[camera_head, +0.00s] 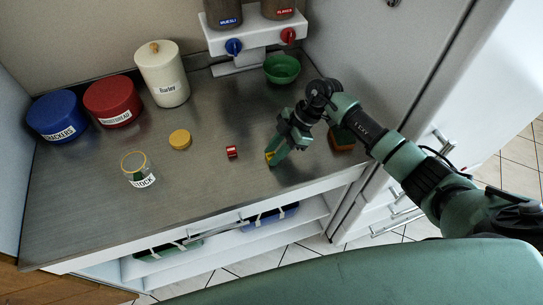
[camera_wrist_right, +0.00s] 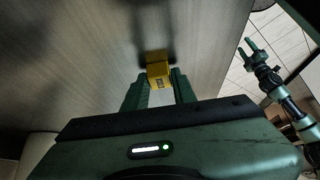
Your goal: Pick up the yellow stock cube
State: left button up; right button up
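The yellow stock cube (camera_wrist_right: 158,78) sits between the fingertips of my right gripper (camera_wrist_right: 160,88) in the right wrist view. A finger lies flush against each side of it, so the gripper looks shut on it. In the head view the cube (camera_head: 269,157) shows only as a bit of yellow beside the fingers of my right gripper (camera_head: 275,155), low at the counter's front right. I cannot tell if the cube still touches the counter. My left gripper (camera_wrist_right: 249,47) shows at the right of the right wrist view, fingers apart and empty, away from the counter.
On the metal counter (camera_head: 210,185) stand a glass labelled STOCK (camera_head: 138,170), a yellow lid (camera_head: 180,139), a small red-and-white cube (camera_head: 232,151), a green bowl (camera_head: 282,68) and several canisters at the back left. An orange-brown block (camera_head: 342,139) lies right of my gripper.

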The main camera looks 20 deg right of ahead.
grip_shut()
jog(key=shift+r, duration=0.1)
